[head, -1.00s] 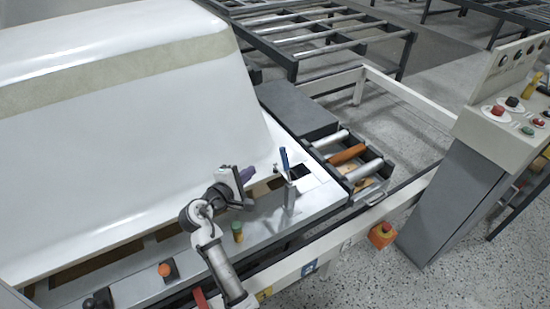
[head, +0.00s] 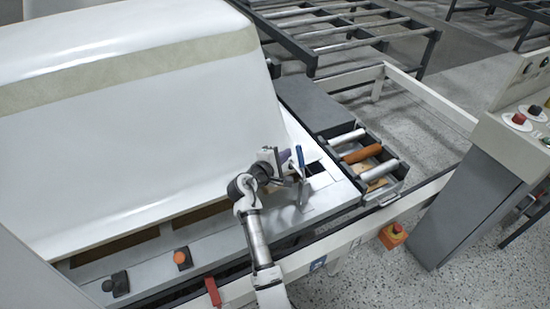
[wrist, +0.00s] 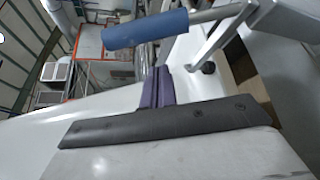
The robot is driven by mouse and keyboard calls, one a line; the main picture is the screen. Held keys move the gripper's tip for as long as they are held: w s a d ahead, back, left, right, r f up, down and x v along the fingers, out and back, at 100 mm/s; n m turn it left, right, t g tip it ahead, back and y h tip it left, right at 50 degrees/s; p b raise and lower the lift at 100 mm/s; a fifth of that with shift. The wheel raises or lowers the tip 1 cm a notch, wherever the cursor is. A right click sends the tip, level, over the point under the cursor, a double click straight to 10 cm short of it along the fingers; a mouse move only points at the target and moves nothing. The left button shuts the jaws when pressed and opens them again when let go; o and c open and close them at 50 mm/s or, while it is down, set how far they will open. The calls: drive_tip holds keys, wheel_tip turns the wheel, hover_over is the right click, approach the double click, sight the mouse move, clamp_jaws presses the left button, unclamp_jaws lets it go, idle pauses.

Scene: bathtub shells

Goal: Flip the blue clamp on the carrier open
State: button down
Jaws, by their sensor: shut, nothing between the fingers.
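The clamp's blue handle (head: 300,156) stands nearly upright on its metal body (head: 304,194), near the right end of the grey carrier ledge (head: 325,203). My gripper (head: 284,156) is just left of the handle, its purple fingers shut and empty. In the wrist view the blue handle (wrist: 145,29) lies across the top, joined by a metal rod to the clamp's bracket (wrist: 222,30). The shut purple fingers (wrist: 154,87) point toward the handle and appear just short of it. I cannot tell whether they touch.
A large white tub shell (head: 150,110) fills the left. Orange-topped (head: 182,258) and black (head: 116,284) knobs sit along the ledge. Right of the clamp are rollers (head: 362,154) and a red stop button (head: 393,233). A control panel (head: 490,150) stands at the right.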

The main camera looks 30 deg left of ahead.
drive_tip(key=shift+s+d+r+p, duration=0.25)
drive_tip(key=shift+s+d+r, duration=0.15)
drive_tip(key=shift+d, duration=0.25)
drive_tip(key=shift+s+d+r+p, duration=0.25)
drive_tip(key=shift+s+d+r, duration=0.1)
drive_tip(key=shift+d, duration=0.3)
drive_tip(key=shift+d+f+b, duration=0.1)
drive_tip(key=shift+f+b, duration=0.05)
drive_tip(key=shift+b, duration=0.3)
